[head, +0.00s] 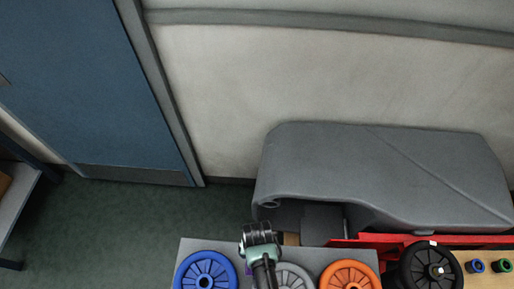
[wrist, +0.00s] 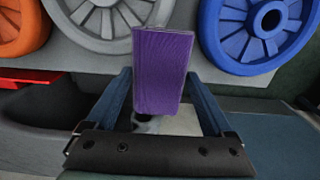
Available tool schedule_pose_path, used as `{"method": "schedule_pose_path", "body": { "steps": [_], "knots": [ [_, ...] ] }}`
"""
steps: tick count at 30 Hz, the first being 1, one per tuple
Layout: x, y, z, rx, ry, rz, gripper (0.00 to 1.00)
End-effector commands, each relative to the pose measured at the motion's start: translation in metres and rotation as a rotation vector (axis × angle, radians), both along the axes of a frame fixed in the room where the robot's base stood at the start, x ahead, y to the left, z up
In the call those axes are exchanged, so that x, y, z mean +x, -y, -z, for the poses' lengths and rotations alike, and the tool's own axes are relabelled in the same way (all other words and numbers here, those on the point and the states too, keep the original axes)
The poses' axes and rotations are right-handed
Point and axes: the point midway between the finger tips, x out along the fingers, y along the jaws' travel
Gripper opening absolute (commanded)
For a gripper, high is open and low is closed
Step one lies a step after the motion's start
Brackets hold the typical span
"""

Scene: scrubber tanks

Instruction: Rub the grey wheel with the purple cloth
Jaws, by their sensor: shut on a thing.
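The grey wheel (head: 292,277) is between a blue and an orange wheel at the bottom of the head view. My arm covers its left part. In the wrist view the grey wheel (wrist: 85,12) is at the top, cut off by the frame edge. The purple cloth (wrist: 160,70) looks like an upright block and hides part of the wheel's lower right rim. My gripper (wrist: 158,76) is shut on the cloth, a finger on each side. I cannot tell whether the cloth touches the wheel.
The blue wheel (head: 206,271) and orange wheel (head: 348,275) flank the grey one on a grey surface (head: 240,247). A black wheel (head: 430,266) is further right, by a red edge (head: 345,243). A big grey tank (head: 380,170) stands behind. Green floor (head: 120,225) is open at left.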

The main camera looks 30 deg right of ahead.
Motion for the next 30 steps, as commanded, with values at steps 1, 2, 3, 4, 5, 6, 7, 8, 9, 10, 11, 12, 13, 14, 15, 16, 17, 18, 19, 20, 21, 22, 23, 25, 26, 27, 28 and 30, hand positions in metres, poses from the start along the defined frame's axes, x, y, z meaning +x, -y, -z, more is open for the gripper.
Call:
{"method": "schedule_pose_path", "body": {
  "steps": [1,2,3,4,5,6,7,8,9,10,11,12,13,14,15,16,17,18,19,20,21,22,23,25,26,27,28,30],
  "knots": [
    [0.001,0.001,-0.01,0.0,0.0,-0.001,0.34],
    [0.002,0.001,-0.012,0.0,0.0,-0.001,0.34],
    [0.002,0.001,-0.016,0.0,0.0,-0.001,0.34],
    [0.003,0.002,-0.019,-0.001,0.001,-0.001,0.34],
    [0.003,0.002,-0.021,-0.001,0.001,-0.001,0.34],
    [0.004,0.002,-0.025,-0.001,0.001,-0.001,0.34],
    [0.004,0.003,-0.028,-0.001,0.001,-0.001,0.34],
    [0.005,0.003,-0.03,-0.001,0.001,-0.001,0.34],
    [0.006,0.003,-0.034,-0.001,0.001,-0.002,0.34],
    [0.006,0.003,-0.036,-0.001,0.001,-0.002,0.34],
    [0.006,0.003,-0.038,-0.001,0.001,-0.002,0.34],
    [0.007,0.003,-0.04,-0.001,0.001,-0.002,0.34],
    [0.007,0.004,-0.041,-0.001,0.001,-0.002,0.34],
    [0.007,0.004,-0.041,-0.001,0.001,-0.003,0.34],
    [0.007,0.004,-0.042,0.0,0.0,-0.003,0.34],
    [0.007,0.004,-0.042,0.0,0.0,-0.003,0.34],
    [0.007,0.004,-0.041,0.0,0.0,-0.003,0.34],
    [0.007,0.004,-0.041,0.0,0.0,-0.003,0.34],
    [0.007,0.004,-0.041,0.0,0.0,-0.003,0.34],
    [0.007,0.004,-0.041,0.0,0.0,-0.003,0.34],
    [0.007,0.004,-0.041,0.0,0.0,-0.003,0.34],
    [0.007,0.004,-0.041,-0.001,0.001,-0.003,0.34],
    [0.007,0.004,-0.041,-0.001,0.001,-0.003,0.34],
    [0.007,0.004,-0.041,-0.001,0.001,-0.003,0.34],
    [0.007,0.004,-0.041,-0.001,0.001,-0.003,0.34],
    [0.007,0.004,-0.041,-0.001,0.001,-0.003,0.34],
    [0.007,0.004,-0.041,-0.001,0.001,-0.003,0.34],
    [0.007,0.004,-0.04,-0.001,0.001,-0.003,0.34]
  ]
}}
